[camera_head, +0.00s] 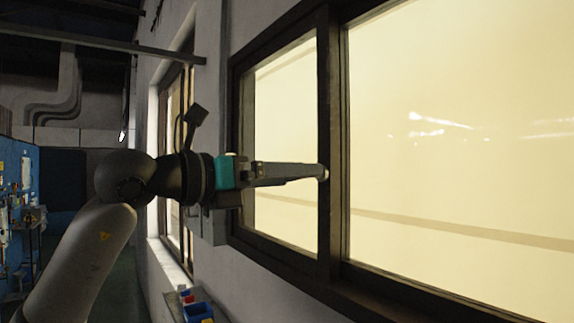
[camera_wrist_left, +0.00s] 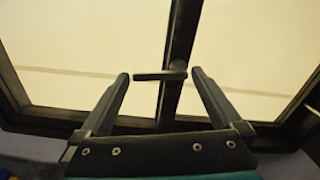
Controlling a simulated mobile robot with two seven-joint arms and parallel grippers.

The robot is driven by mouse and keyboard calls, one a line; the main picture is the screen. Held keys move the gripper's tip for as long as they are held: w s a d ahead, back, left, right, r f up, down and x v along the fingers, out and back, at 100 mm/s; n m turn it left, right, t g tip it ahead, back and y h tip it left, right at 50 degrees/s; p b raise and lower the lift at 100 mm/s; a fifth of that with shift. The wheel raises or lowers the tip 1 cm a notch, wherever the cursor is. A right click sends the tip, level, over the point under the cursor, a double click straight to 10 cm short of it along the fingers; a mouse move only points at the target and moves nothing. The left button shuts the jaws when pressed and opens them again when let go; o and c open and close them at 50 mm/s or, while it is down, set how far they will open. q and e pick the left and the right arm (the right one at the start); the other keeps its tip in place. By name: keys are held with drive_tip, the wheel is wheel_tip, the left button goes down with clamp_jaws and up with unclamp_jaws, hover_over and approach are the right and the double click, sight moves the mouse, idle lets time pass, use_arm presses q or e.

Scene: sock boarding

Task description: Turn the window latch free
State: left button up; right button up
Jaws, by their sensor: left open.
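The window latch (camera_wrist_left: 160,76) is a dark bar on the window's centre post (camera_wrist_left: 172,100), seen in the left wrist view. It lies nearly level, its free end to the left of the post. My left gripper (camera_wrist_left: 160,74) is open, with one fingertip on each side of the latch. A small gap shows at the latch's left end; whether the right finger touches it I cannot tell. In the head view my left gripper (camera_head: 322,172) reaches right to the dark post and hides most of the latch. My right gripper is not in view.
The dark-framed window (camera_head: 335,225) has bright panes on both sides of the post. A blue bin (camera_head: 198,311) with small coloured items sits low by the wall. A blue tool panel (camera_head: 20,190) stands at far left.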

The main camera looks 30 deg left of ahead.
use_arm(q)
drive_tip(key=shift+w, duration=0.1)
drive_tip(key=shift+c, duration=0.2)
drive_tip(key=c, duration=1)
drive_tip(key=shift+r+m, duration=0.3)
drive_tip(key=shift+m, duration=1)
drive_tip(key=o, duration=1)
drive_tip(key=shift+o, duration=0.2)
